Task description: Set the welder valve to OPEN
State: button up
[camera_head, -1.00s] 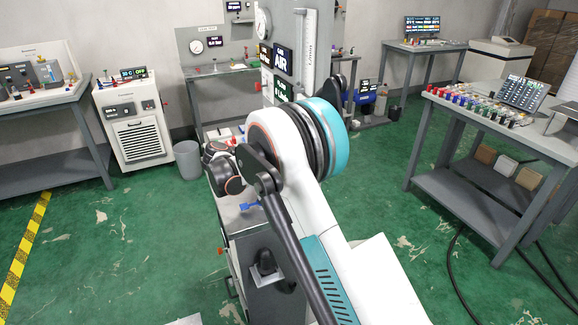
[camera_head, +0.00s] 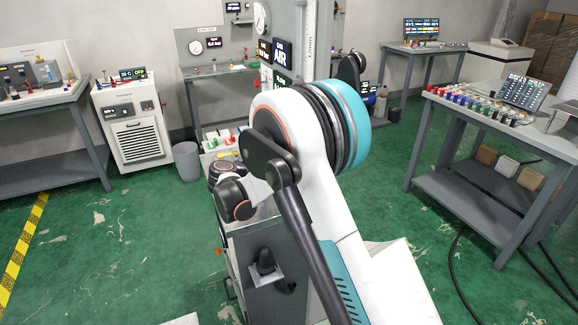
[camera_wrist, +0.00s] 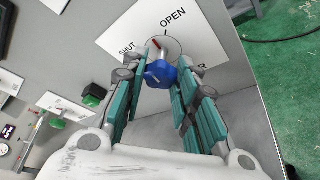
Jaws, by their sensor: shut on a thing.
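The welder valve's blue handle (camera_wrist: 161,73) stands between the teal-padded fingers of my gripper (camera_wrist: 162,82) in the wrist view, and the gripper is shut on it. Behind it is a white plate (camera_wrist: 205,47) marked SHUT at the left and OPEN at the upper right. A short red mark (camera_wrist: 155,43) shows beside the handle's stem, between the two words and tilted up and left. A black tick points toward OPEN. In the head view my arm hides the handle and my gripper.
A grey cabinet (camera_head: 262,240) stands below my wrist in the head view. A bin (camera_head: 187,160) and a chiller unit (camera_head: 134,128) are at the left. A bench with colored parts (camera_head: 480,185) is at the right. Green floor is open between them.

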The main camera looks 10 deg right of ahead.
jog(key=shift+s+f+m+t+h+b, duration=0.1)
jog(key=shift+m+t+h+b, duration=0.2)
jog(key=shift+m+t+b, duration=0.5)
jog(key=shift+w+f+m+t+h+b, duration=0.1)
jog(key=shift+m+h+b, duration=0.25)
jog(key=shift+m, duration=0.85)
jog(key=shift+s+f+m+t+h+b, duration=0.1)
jog(key=shift+m+t+h+b, duration=0.25)
jog(key=shift+m+b, duration=0.5)
jog(key=shift+m, duration=0.35)
jog(key=o, duration=1.1)
jog(key=v, duration=1.2)
jog(key=shift+s, duration=0.1)
jog(key=shift+d+r, duration=0.1)
jog(key=shift+r, duration=0.05)
